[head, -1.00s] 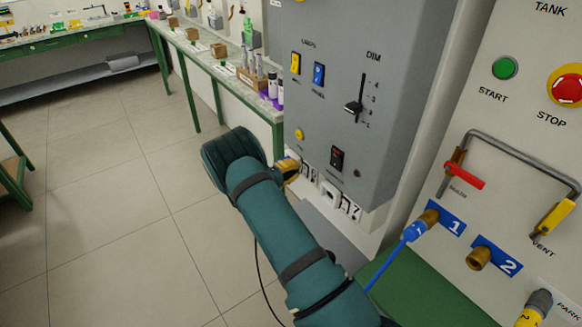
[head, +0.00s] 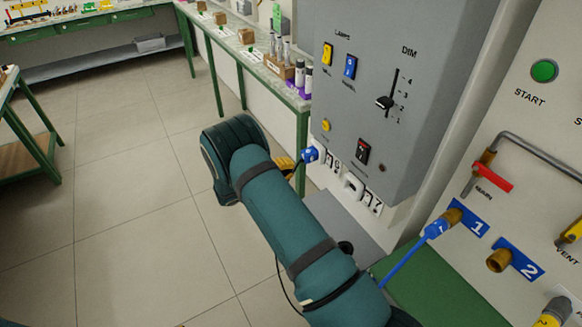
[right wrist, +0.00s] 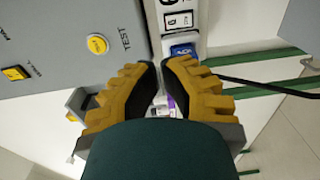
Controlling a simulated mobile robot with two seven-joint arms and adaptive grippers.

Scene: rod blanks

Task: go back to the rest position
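My right arm reaches up from the bottom of the head view. Its gripper (head: 289,167) shows there only as a bit of yellow finger past the wrist. In the right wrist view its two yellow fingers (right wrist: 160,65) lean together, tips nearly meeting, with nothing held. A blue plug (head: 311,154) sits at the socket row under the grey panel, just beyond the fingers. It also shows in the right wrist view (right wrist: 183,50), apart from the fingertips. My left gripper is out of view.
The grey control panel (head: 385,60) and the tank panel (head: 535,120) with its pipe and valves stand close on the right. A black cord (right wrist: 260,86) trails beside the gripper. A bench (head: 250,60) stands behind. The floor (head: 110,215) on the left is clear.

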